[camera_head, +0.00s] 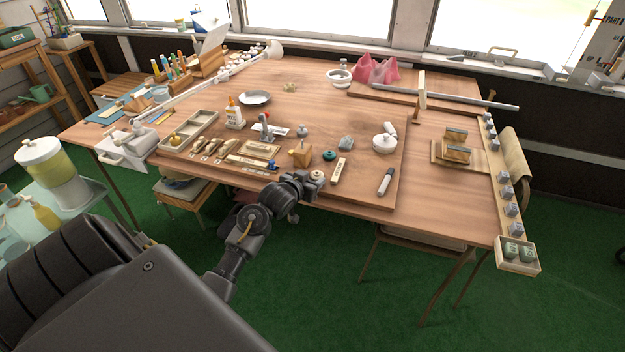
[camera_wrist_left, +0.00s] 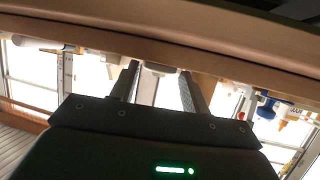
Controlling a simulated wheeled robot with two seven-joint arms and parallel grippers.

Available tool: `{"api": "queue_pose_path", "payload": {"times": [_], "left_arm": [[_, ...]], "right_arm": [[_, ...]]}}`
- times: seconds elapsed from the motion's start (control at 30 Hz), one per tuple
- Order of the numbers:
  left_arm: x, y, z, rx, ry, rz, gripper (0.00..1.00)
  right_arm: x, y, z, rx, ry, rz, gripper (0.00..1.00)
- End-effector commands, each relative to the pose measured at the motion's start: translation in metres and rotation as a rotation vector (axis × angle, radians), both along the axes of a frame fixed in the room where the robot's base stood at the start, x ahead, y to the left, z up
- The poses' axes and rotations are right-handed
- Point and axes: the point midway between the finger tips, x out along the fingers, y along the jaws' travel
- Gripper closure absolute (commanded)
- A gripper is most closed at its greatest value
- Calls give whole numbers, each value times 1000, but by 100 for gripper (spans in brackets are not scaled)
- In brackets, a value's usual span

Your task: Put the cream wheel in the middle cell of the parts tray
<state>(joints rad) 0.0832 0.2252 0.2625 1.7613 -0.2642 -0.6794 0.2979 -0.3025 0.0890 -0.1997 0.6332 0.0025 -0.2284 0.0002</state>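The parts tray (camera_head: 209,119) is a pale divided box at the left of the work board, with a small brass-coloured piece in its near cell. Its middle cell looks empty. A small cream wheel (camera_head: 317,175) lies near the board's front edge, just beyond my left gripper (camera_head: 312,184). That gripper is at the table's front edge. In the left wrist view its two fingers (camera_wrist_left: 162,85) stand apart, with a gap between them. A pale shape shows beyond the fingertips there; I cannot tell what it is. My right gripper is in neither view.
Beside the wheel are a wooden block (camera_head: 300,154), a teal wheel (camera_head: 329,155) and a pale labelled bar (camera_head: 339,171). A glue bottle (camera_head: 234,117) stands between tray and block. A white lidded pot (camera_head: 384,143) and a marker (camera_head: 386,181) are to the right.

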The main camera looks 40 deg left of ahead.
Motion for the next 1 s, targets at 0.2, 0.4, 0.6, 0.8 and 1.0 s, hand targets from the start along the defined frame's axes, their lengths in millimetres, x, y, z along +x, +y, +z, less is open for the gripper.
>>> {"api": "queue_pose_path", "payload": {"times": [0.2,0.4,0.6,0.8,1.0], "left_arm": [[0,0,0,0,0,0,39],[0,0,2,0,0,0,39],[-23,-3,13,2,0,-1,39],[-63,-9,30,2,1,-1,39],[-94,-13,43,1,1,-2,39]], "right_arm": [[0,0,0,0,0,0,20],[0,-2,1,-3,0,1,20],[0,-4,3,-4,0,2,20],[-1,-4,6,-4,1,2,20],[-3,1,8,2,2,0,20]]}}
